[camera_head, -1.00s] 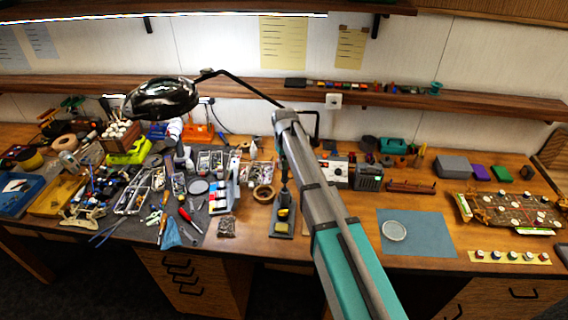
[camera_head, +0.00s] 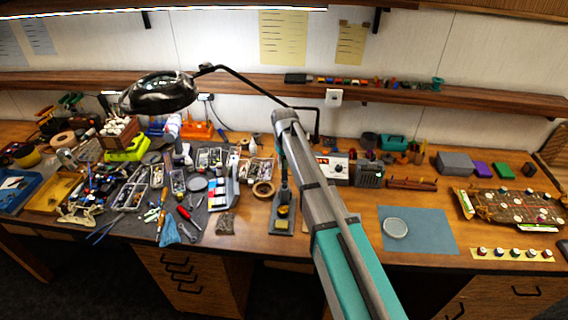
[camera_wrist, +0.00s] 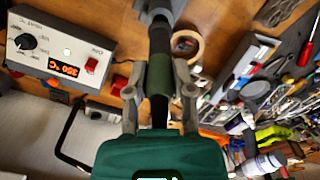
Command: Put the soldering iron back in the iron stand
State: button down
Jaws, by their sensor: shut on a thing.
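The soldering iron (camera_wrist: 160,45) is a dark, slim tool in the middle of the wrist view. My gripper (camera_wrist: 160,82) is shut on its handle, one finger on each side. The far end of the iron points toward the grey iron stand (camera_wrist: 152,7) at the top edge of that view. In the head view the stand (camera_head: 283,227) sits on the bench left of my arm, and the dark iron hangs upright over it. I cannot tell whether the tip is inside the holder. My gripper is mostly hidden by my arm in the head view.
A soldering station (camera_wrist: 62,50) with a lit red display stands beside the iron in the wrist view. A tape roll (camera_head: 263,189) lies just left of the stand. A magnifier lamp (camera_head: 160,92) arches above. Tools crowd the left; a blue mat (camera_head: 430,240) lies right.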

jog(key=shift+f+b, duration=1.4)
jog(key=shift+f, duration=0.05)
jog(key=shift+c, duration=2)
grip_release()
jog(key=o, duration=0.4)
jog(key=shift+r, duration=0.2)
jog(key=shift+r+p, duration=4.35)
jog(key=shift+p, duration=0.2)
